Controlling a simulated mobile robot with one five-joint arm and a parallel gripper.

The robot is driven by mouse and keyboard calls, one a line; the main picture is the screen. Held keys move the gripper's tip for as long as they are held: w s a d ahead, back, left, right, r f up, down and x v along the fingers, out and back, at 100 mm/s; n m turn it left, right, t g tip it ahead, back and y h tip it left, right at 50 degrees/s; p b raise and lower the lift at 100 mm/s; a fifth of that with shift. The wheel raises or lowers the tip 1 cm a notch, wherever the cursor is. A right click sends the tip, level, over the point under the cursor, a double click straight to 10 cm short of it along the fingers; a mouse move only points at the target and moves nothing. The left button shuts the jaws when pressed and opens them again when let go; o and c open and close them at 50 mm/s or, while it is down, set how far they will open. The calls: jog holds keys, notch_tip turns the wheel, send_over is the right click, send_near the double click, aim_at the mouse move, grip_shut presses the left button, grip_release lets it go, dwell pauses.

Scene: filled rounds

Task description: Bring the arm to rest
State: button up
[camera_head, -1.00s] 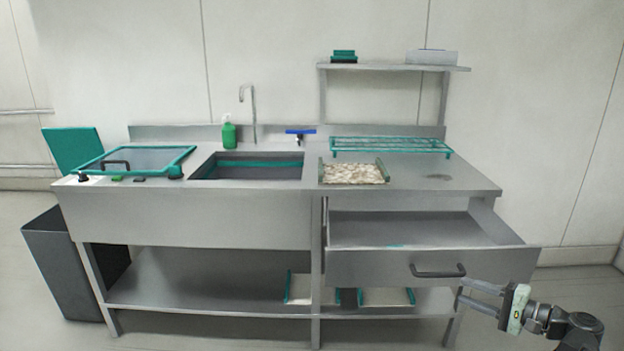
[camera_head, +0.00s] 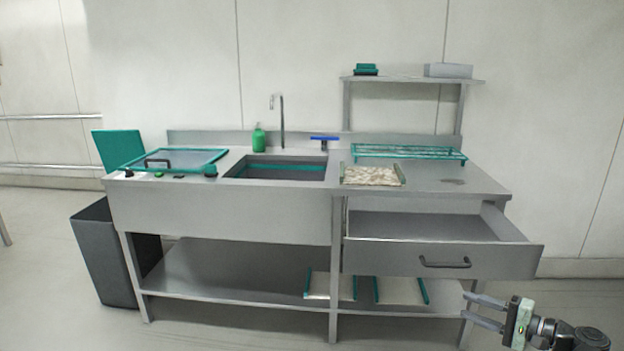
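My gripper (camera_head: 484,310) is at the lower right of the view, in front of the bench's right leg. Its two grey fingers point left and stand apart, with nothing between them. My arm reaches in from the bottom right corner. The open drawer (camera_head: 400,262) with its dark handle (camera_head: 444,262) is up and to the left of the gripper, and the fingers look clear of it.
The steel bench (camera_head: 220,212) has a sink (camera_head: 277,170), a green bottle (camera_head: 258,137), a teal rack (camera_head: 408,153) and a speckled tray (camera_head: 371,176) on top. Teal-edged trays (camera_head: 401,290) lie on the lower shelf. A dark bin (camera_head: 98,255) stands at left. Floor in front is clear.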

jog(key=w+a+f+n+g+y, duration=0.1)
jog(key=w+a+f+n+g, duration=0.15)
jog(key=a, duration=0.85)
jog(key=w+a+f+n+g, duration=0.1)
jog(key=a+f+n+g, duration=0.2)
jog(key=a, duration=0.8)
jog(key=s+a+f+n+g+h, duration=0.25)
jog(key=a+f+h, duration=0.2)
jog(key=f, duration=0.25)
jog(key=s+a+f+n+g+h, duration=0.2)
jog(key=s+a+f+g+h, duration=0.2)
jog(key=a+f, duration=0.15)
jog(key=d+f+h, duration=0.2)
jog(key=d+h, duration=0.2)
jog(key=d, duration=0.5)
notch_tip(320, 180, up, 24)
jog(key=p, duration=2.4)
jog(key=shift+s+n+p, duration=0.2)
jog(key=shift+n+p, duration=0.1)
jog(key=shift+p, duration=0.05)
